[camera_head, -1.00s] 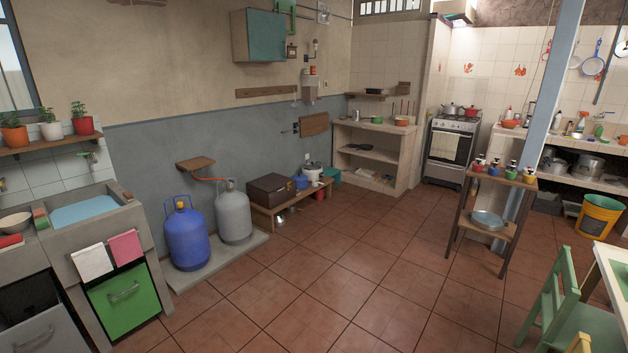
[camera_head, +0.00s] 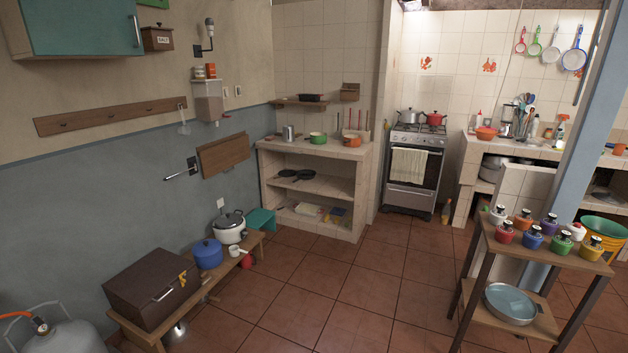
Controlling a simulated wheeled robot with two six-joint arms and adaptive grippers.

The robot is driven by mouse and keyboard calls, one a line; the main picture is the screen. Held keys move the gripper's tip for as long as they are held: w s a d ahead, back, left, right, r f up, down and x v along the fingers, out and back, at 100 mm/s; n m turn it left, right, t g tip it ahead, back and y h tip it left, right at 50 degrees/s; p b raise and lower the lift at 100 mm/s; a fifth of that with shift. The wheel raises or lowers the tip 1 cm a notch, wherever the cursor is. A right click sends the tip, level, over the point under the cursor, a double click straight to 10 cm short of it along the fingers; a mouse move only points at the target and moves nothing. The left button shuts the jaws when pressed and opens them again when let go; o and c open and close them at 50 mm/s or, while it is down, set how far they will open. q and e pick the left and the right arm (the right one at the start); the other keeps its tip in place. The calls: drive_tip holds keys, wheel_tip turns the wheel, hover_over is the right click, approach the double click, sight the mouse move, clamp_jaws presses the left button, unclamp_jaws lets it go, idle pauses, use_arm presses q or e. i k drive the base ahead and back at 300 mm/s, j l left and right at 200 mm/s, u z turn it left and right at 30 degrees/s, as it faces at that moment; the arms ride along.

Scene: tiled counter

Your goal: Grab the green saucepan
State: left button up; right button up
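A small green pan (camera_head: 318,138) sits on top of the tiled counter (camera_head: 304,148) against the back wall, left of the stove. An orange pot (camera_head: 352,140) stands to its right on the same counter. A green strainer or pan (camera_head: 535,47) also hangs on the tiled wall at the upper right. Neither of my grippers is in view.
A low wooden bench (camera_head: 236,257) with a brown box (camera_head: 152,288), blue pot and white cooker runs along the left wall. A wooden stand (camera_head: 480,267) with several small jars is at the right. The tiled floor (camera_head: 345,294) between them is clear.

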sight(317, 137)
drive_tip(key=i, duration=3.65)
